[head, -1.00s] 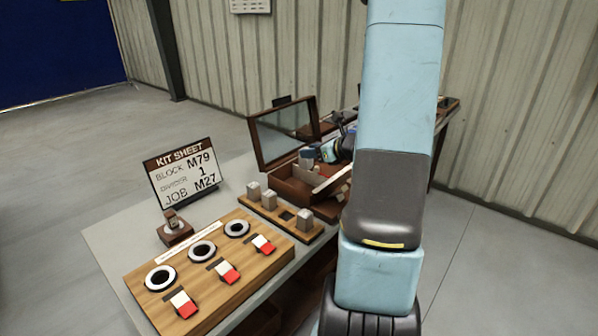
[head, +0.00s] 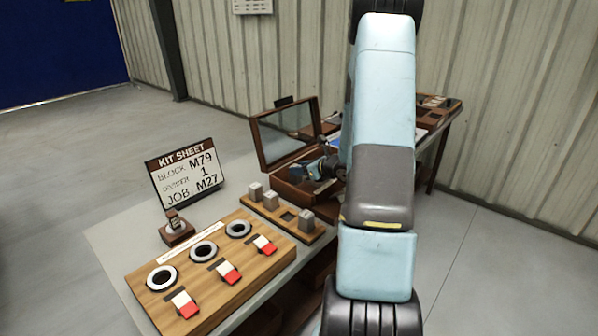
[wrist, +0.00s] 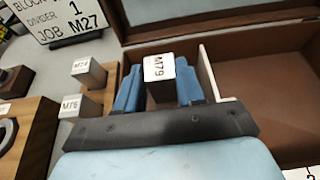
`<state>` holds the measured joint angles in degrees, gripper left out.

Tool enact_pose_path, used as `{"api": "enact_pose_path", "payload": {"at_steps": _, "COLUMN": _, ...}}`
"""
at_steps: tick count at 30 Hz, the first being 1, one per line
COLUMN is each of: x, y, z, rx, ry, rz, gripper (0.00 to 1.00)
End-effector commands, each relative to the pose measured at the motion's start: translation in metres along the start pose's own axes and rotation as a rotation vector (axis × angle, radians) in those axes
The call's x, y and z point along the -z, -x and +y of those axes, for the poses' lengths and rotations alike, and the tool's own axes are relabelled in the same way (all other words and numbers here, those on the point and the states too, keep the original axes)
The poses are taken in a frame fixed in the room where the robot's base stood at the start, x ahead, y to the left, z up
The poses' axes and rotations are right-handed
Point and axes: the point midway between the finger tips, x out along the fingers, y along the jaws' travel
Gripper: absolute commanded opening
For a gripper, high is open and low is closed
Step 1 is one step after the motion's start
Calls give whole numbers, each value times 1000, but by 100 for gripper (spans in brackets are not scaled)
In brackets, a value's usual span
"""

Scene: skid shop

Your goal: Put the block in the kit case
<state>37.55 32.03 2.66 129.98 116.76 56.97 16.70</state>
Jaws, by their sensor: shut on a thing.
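In the wrist view my gripper (wrist: 160,88) is shut on a pale grey block (wrist: 158,67) marked M79, with one blue finger on each side. The block is over the narrow left compartment of the brown kit case (wrist: 262,66), left of an upright pale divider (wrist: 219,72). I cannot tell whether its underside touches the case floor. In the head view my gripper (head: 318,169) is at the open kit case (head: 285,189), whose lid stands up behind. The held block is not clear there. The kit sheet (head: 187,175) reads block M79, divider 1, job M27.
A wooden rack (head: 297,232) with several grey blocks and one empty slot stands in front of the case. A wooden panel (head: 215,265) with rings and red-white switches lies nearer. A small stamp-like item (head: 175,228) stands at left. The raised lid (head: 288,132) bounds the back.

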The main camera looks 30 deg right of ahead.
Motion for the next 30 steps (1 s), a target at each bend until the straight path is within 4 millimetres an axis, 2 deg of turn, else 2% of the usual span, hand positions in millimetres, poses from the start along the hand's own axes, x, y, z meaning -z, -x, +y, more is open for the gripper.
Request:
{"api": "enact_pose_path", "payload": {"at_steps": 2, "x": 6, "y": -2, "z": 0, "rx": -1, "ry": -1, "rz": 0, "gripper": 0}}
{"api": "enact_pose_path", "payload": {"at_steps": 27, "x": 16, "y": -7, "z": 0, "rx": 0, "ry": 1, "rz": -1, "gripper": 0}}
{"api": "enact_pose_path", "payload": {"at_steps": 28, "x": 17, "y": -7, "z": 0, "rx": 0, "ry": 0, "rz": -1, "gripper": 39}}
{"api": "enact_pose_path", "payload": {"at_steps": 30, "x": 17, "y": -7, "z": 1, "rx": 0, "ry": 0, "rz": -1, "gripper": 45}}
